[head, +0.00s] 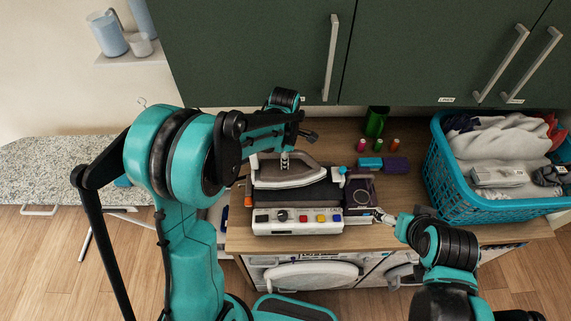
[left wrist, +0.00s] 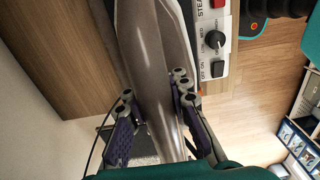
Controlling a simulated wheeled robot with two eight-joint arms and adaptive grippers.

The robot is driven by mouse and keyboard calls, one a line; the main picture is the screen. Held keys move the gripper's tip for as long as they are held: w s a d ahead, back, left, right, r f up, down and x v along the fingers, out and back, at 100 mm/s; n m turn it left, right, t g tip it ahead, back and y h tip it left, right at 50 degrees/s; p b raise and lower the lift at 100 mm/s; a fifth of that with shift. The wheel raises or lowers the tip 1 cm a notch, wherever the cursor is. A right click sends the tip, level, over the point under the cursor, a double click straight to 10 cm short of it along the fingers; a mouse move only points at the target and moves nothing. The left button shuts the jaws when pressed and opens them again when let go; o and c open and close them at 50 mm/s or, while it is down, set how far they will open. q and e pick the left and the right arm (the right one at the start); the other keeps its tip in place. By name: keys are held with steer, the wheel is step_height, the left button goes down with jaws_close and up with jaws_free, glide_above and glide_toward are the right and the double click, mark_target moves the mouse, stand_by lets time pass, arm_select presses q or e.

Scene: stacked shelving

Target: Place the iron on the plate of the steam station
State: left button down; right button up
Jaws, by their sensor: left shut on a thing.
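The white and grey iron (head: 288,177) is over the dark plate of the steam station (head: 298,220), roughly level in the head view. I cannot tell whether its sole touches the plate. My left gripper (head: 286,160) is shut on the iron from above. In the left wrist view, the iron (left wrist: 150,60) runs between the two fingers of the left gripper (left wrist: 155,98), and the station's knob panel (left wrist: 214,45) is beside it. My right gripper (head: 384,217) is low by the station's front right corner; its finger opening is too small to judge.
A teal laundry basket (head: 450,185) with clothes stands on the right of the wooden counter (head: 400,190). Small spools, a green cup (head: 376,121) and a dark box (head: 397,165) are behind the station. Green cupboards (head: 430,50) hang above; washing machines are below.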

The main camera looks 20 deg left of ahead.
arm_select(q)
steer(key=shift+f, duration=1.95)
steer(key=shift+f, duration=0.15)
steer(key=c, duration=1.3)
jaws_free()
steer(key=shift+c, duration=0.2)
